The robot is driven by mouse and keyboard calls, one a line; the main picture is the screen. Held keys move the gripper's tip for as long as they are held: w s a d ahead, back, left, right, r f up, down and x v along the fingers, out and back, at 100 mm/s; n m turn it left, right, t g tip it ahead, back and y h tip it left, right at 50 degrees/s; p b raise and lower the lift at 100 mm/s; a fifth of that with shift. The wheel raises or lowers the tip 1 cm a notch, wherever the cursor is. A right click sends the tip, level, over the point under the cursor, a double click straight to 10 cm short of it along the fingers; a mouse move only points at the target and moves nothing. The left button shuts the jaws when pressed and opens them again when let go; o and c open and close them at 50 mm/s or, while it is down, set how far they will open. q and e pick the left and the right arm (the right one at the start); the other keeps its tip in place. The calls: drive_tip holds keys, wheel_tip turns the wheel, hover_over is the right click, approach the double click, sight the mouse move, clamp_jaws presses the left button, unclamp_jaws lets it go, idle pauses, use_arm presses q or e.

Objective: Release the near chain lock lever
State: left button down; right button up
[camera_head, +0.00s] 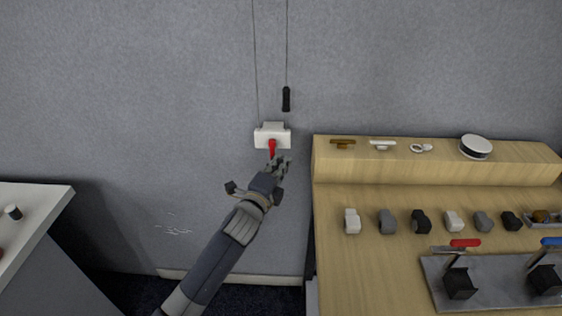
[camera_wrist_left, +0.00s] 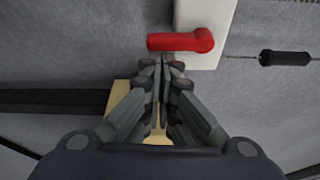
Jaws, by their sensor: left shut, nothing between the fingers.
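The white chain lock box (camera_head: 264,138) is mounted on the grey wall, and its white body also shows in the left wrist view (camera_wrist_left: 209,17). Its red lever (camera_head: 271,147) hangs down from the box's front in the head view. In the left wrist view the red lever (camera_wrist_left: 180,41) lies just beyond my fingertips, across them. My left gripper (camera_head: 283,162) is just below the lever, shut and empty; its closed fingertips (camera_wrist_left: 165,62) are close to the lever, and I cannot tell whether they touch it. My right gripper is not in view.
Two thin chains hang above the box, one ending in a black handle (camera_head: 286,99). A wooden table (camera_head: 370,280) at right holds several small blocks and red- and blue-handled clamps on a metal plate (camera_head: 440,290). A white counter (camera_head: 40,200) stands at left.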

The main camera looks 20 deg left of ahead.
use_arm(q)
drive_tip(key=a+m+g+p, duration=0.1)
drive_tip(key=m+p, duration=0.1)
drive_tip(key=p, duration=0.2)
drive_tip(key=s+a+m+y+p, duration=0.1)
drive_tip(key=a+m+p, duration=0.1)
drive_tip(key=p, duration=0.3)
drive_tip(key=a+m+g+y+p, duration=0.1)
drive_tip(key=a+m+p, duration=0.1)
drive_tip(key=p, duration=0.3)
drive_tip(key=shift+s+r+m+g, duration=0.1)
drive_tip(key=shift+s+m+g, duration=0.15)
drive_tip(key=shift+m, duration=0.55)
drive_tip(key=shift+w, duration=0.1)
